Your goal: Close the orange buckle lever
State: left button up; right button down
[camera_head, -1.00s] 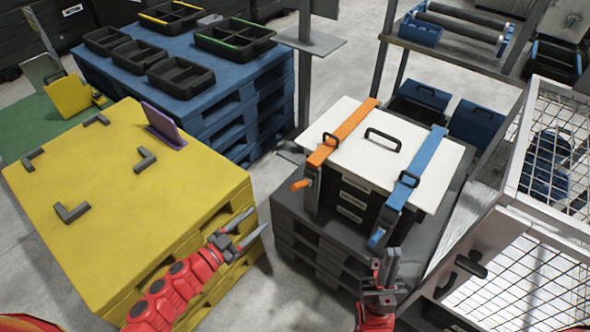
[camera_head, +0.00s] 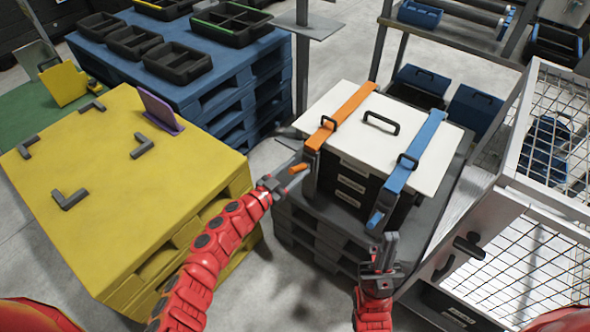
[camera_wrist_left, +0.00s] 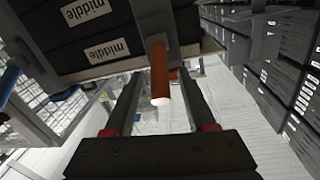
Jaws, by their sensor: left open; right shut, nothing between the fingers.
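The orange buckle lever (camera_head: 298,169) sticks out at the lower front end of the orange strap (camera_head: 340,112), on the left side of the white-lidded stack of black boxes (camera_head: 352,182). My left gripper (camera_head: 284,174) is open right beside the lever. In the left wrist view the lever's orange grip (camera_wrist_left: 160,84) points down between the two spread fingers of my left gripper (camera_wrist_left: 155,105); I cannot tell whether they touch it. My right gripper (camera_head: 390,240) is shut and empty, below the blue strap's lever (camera_head: 376,217).
The stack stands on a dark grey pallet (camera_head: 300,215). A blue strap (camera_head: 418,145) crosses the lid's right side. A yellow pallet table (camera_head: 110,215) is at left, a blue one with black trays (camera_head: 180,62) behind. A white mesh cage (camera_head: 510,210) closes off the right.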

pick_arm(q)
grip_shut()
dwell(0.3)
jog(key=shift+f, duration=0.1)
dwell(1.1)
